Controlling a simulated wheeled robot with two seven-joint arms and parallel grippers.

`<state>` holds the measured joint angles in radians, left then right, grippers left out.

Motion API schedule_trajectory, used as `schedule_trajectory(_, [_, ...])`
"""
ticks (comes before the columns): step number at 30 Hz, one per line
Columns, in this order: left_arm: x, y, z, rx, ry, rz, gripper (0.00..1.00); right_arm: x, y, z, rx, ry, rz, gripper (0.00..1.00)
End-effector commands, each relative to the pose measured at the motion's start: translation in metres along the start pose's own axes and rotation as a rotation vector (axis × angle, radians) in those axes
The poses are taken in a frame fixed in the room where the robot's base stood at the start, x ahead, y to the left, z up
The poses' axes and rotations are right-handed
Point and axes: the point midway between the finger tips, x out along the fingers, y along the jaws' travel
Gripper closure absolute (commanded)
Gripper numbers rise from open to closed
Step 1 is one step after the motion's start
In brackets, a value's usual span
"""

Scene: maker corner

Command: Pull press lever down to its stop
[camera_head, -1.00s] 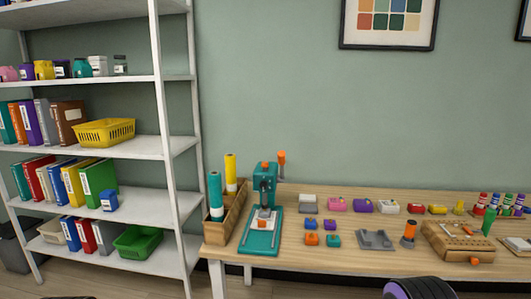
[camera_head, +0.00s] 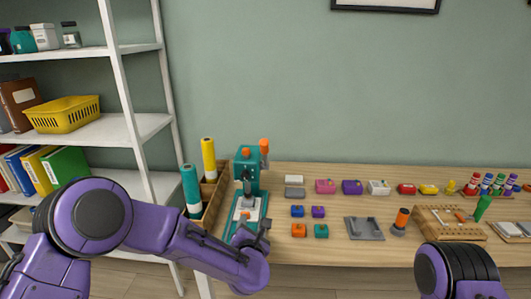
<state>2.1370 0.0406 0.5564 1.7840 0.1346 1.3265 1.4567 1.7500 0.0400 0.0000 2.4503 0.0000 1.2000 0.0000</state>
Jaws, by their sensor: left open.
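The teal press (camera_head: 247,164) stands upright at the left part of the wooden table. Its lever, with an orange knob (camera_head: 264,146), points up at the right side of the press head. My left arm comes in from the left, and my left gripper (camera_head: 256,229) is open and empty in front of the press, well below the knob. It covers part of the press base (camera_head: 241,206) in this view. Whether it touches the base, I cannot tell. Of my right arm, only purple and black links show at the bottom right; its gripper is out of view.
A wooden box (camera_head: 213,196) with teal and yellow rolls stands close left of the press. Small colored blocks (camera_head: 298,211) and a grey tray (camera_head: 363,228) lie to the right. A white shelf (camera_head: 137,126) stands at the left.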

Motion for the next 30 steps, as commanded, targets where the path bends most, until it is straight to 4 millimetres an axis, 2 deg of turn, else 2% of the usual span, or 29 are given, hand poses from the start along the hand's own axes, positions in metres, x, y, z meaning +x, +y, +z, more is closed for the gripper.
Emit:
schedule_trajectory(1, [0.003, 0.026, 0.058, -0.194, -0.066, 0.048, 0.43, -0.01, 0.001, -0.004, 0.0, 0.0, 0.0, 0.57])
schedule_trajectory(3, [0.003, 0.051, 0.115, -0.431, -0.142, 0.085, 0.43, -0.015, 0.001, -0.006, 0.0, 0.0, 0.0, 0.57])
schedule_trajectory(6, [-0.001, 0.075, 0.162, -0.65, -0.213, 0.107, 0.43, -0.017, 0.002, -0.007, 0.0, 0.0, 0.0, 0.57])
schedule_trajectory(7, [-0.002, 0.079, 0.17, -0.69, -0.225, 0.109, 0.43, -0.018, 0.002, -0.007, 0.0, 0.0, 0.0, 0.57])
schedule_trajectory(11, [0.004, 0.088, 0.184, -0.756, -0.244, 0.113, 0.43, -0.022, 0.002, -0.009, 0.0, 0.0, 0.0, 0.57])
schedule_trajectory(22, [0.078, 0.102, 0.195, -0.75, -0.241, 0.114, 0.43, -0.048, 0.004, -0.02, 0.0, 0.0, 0.0, 0.57])
schedule_trajectory(25, [0.089, 0.103, 0.197, -0.75, -0.241, 0.113, 0.43, -0.051, 0.004, -0.021, 0.0, 0.0, 0.0, 0.57])
schedule_trajectory(30, [0.099, 0.104, 0.197, -0.748, -0.242, 0.113, 0.43, -0.053, 0.005, -0.022, 0.0, 0.0, 0.0, 0.57])
